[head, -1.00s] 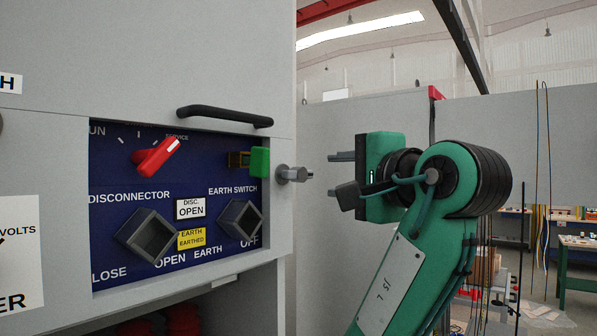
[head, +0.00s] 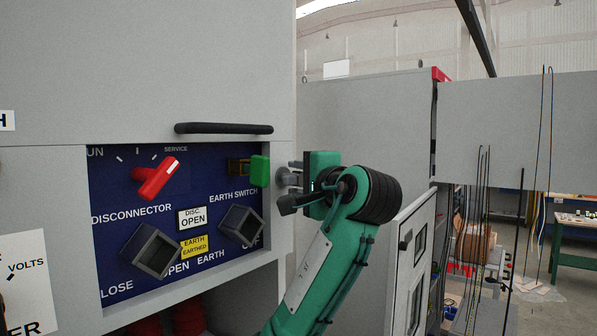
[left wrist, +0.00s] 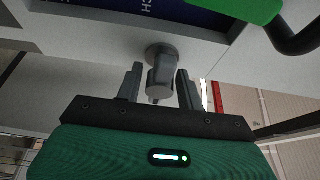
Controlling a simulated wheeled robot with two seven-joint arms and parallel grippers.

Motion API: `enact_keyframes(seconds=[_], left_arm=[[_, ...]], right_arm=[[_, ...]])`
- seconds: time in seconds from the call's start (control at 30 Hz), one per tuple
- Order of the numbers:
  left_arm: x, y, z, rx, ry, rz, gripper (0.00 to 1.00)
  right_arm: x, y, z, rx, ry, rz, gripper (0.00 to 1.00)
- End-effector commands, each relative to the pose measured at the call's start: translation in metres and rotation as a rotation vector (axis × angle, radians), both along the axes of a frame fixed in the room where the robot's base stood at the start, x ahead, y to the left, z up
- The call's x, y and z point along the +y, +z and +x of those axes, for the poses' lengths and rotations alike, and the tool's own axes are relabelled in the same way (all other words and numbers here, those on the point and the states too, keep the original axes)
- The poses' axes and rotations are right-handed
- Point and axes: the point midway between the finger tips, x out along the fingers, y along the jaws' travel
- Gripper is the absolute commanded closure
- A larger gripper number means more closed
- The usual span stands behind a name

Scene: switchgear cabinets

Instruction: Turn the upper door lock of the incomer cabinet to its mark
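The grey metal door lock (head: 284,177) projects from the cabinet front, right of the blue panel. It also shows in the left wrist view (left wrist: 160,76) as a round collar with a narrower knob. My left gripper (head: 293,184) is at the lock, its green arm coming up from below. In the left wrist view its two fingers (left wrist: 158,80) stand either side of the knob, with a gap visible on each side, so it is open. The lock's mark cannot be made out. My right gripper is not in view.
The blue panel (head: 120,205) carries a red handle (head: 157,179), two square sockets and a green block (head: 260,170) close left of the lock. A black bar handle (head: 223,128) sits above. An open grey door (head: 408,265) stands behind my arm.

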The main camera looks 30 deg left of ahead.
Motion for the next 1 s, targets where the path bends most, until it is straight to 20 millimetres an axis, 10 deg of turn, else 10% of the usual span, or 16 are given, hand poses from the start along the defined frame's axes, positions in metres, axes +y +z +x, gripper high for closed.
enact_keyframes(seconds=[0.27,0.47,1.0], left_arm=[[0.001,-0.001,0.001,0.000,0.000,0.000,0.62],[0.001,-0.001,0.001,0.000,0.000,-0.001,0.99],[0.000,-0.008,0.001,-0.119,-0.001,-0.011,1.00]], right_arm=[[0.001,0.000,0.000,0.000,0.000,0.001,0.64],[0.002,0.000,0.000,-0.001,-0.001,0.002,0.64],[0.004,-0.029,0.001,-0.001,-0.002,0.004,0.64]])
